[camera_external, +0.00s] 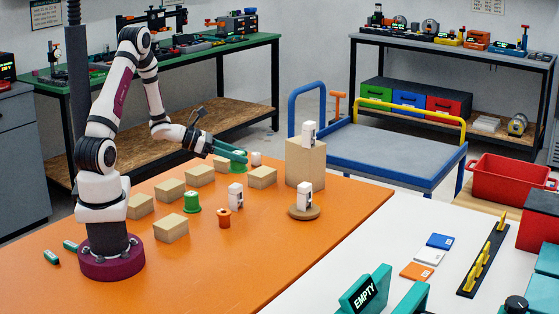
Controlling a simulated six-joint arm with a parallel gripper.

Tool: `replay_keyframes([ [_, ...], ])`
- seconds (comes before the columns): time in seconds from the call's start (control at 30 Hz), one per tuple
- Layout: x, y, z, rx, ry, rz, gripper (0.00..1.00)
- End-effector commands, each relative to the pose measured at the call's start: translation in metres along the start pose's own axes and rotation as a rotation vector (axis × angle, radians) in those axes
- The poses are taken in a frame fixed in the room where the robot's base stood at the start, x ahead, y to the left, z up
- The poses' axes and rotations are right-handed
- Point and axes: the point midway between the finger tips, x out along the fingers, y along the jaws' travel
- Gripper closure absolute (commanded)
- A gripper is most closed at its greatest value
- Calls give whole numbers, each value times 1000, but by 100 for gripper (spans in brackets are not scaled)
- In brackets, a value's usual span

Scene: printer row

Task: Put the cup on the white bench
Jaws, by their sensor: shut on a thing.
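My gripper (246,155) reaches out low over the far part of the orange table, its two teal fingers pointing right. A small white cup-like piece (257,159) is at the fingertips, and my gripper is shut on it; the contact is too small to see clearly. Its base is partly hidden behind a wooden block, so I cannot tell whether it touches the table. The white bench (330,283) fills the lower right, beside the orange table.
The orange table (120,245) holds several wooden blocks (171,227), a green flanged piece (192,203), an orange spool (224,218) and white pieces (236,196). A tall block (305,163) stands right. On the bench are coloured cards (429,257), a black rack (482,262) and an EMPTY sign (365,292).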

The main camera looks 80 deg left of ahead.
Motion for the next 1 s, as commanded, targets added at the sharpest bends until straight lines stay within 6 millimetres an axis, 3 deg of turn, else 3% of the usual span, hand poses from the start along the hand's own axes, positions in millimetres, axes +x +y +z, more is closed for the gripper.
replay_keyframes([
  [0.23,-18,0,44,7,-2,1,100],
  [0.47,27,-21,57,39,6,-56,100],
  [0.63,71,-51,74,73,8,-112,100],
  [0.77,115,-93,92,106,8,-176,100],
  [0.87,153,-141,107,134,5,-235,100],
  [1.0,196,-225,126,166,0,-326,100],
])
